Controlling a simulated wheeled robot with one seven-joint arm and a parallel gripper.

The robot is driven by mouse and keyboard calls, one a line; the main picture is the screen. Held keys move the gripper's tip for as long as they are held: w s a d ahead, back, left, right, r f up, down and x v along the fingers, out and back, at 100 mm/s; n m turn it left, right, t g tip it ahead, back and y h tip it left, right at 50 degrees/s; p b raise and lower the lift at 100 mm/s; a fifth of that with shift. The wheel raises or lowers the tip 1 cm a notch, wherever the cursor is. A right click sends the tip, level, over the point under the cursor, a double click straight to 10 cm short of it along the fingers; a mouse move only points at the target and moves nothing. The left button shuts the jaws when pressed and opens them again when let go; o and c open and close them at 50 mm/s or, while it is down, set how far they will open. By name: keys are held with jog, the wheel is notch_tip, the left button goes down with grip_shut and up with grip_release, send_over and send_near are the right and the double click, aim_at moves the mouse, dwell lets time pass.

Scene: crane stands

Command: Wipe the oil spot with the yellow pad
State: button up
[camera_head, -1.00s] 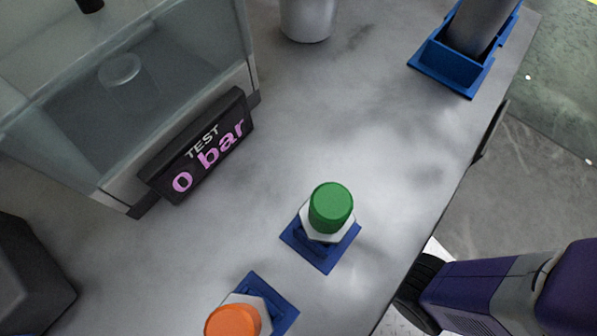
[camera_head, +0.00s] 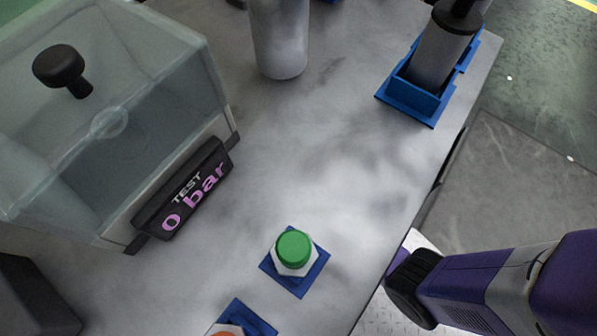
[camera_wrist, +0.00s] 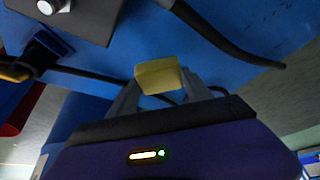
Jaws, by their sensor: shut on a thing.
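In the wrist view a yellow pad (camera_wrist: 158,76) sits between the fingertips of my gripper (camera_wrist: 160,84), which is shut on it. The pad's far side is hidden. In the head view my purple arm shows at the lower right, beside the table's right edge, but the gripper and pad are not visible there. I cannot make out a distinct oil spot; the grey tabletop (camera_head: 330,150) has darker blotchy patches.
A clear test box (camera_head: 110,120) with a "0 bar" sign (camera_head: 183,190) stands left. A grey cylinder (camera_head: 279,40) stands at the back. Green-capped (camera_head: 294,248) and orange-capped (camera_head: 228,330) parts sit in front. Cables (camera_wrist: 225,42) cross the wrist view.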

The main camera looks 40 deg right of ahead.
jog(key=shift+r+p, duration=1.15)
jog(key=shift+r, duration=0.45)
jog(key=shift+r, duration=0.1)
